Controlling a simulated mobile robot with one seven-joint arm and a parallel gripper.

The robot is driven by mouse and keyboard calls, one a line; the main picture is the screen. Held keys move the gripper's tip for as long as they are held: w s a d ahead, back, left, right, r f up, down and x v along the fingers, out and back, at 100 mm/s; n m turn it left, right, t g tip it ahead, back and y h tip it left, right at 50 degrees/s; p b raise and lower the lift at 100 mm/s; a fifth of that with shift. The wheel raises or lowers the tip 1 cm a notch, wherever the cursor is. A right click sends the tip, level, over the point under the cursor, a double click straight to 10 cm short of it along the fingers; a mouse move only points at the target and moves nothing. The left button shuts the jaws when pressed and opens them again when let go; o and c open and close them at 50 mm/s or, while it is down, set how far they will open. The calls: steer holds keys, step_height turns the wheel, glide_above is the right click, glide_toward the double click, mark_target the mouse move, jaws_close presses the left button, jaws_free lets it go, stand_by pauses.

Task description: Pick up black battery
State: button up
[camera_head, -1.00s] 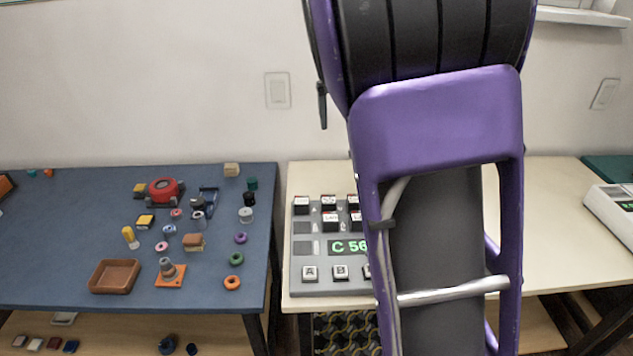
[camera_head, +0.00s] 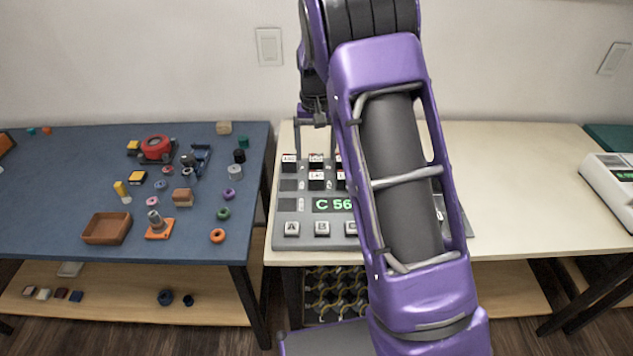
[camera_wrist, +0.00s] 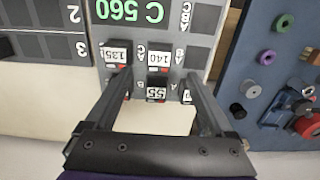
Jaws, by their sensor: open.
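The grey board (camera_head: 300,243) stands on the cream table and bears several black batteries with white labels and some red edges. In the wrist view the batteries read 135 (camera_wrist: 116,53), 140 (camera_wrist: 158,59) and 55 (camera_wrist: 157,90). In the head view, one battery (camera_head: 316,181) shows in the front row and another (camera_head: 289,162) behind it. My gripper (camera_wrist: 158,82) is open and empty, its fingers on either side of the 140 and 55 batteries in the picture. I cannot tell its height above them. My arm hides the board's right part in the head view.
The board's green display reads "C 56" in the head view, with lettered keys in front. The blue table (camera_head: 60,215) at left holds a brown tray (camera_head: 107,229), a red round item (camera_head: 156,148) and several small parts.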

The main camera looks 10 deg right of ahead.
mark_target(316, 176)
step_height(316, 176, down, 9)
steer(key=shift+s+f+b, duration=0.1)
steer(key=shift+b, duration=0.55)
steer(key=shift+c, duration=0.3)
jaws_close()
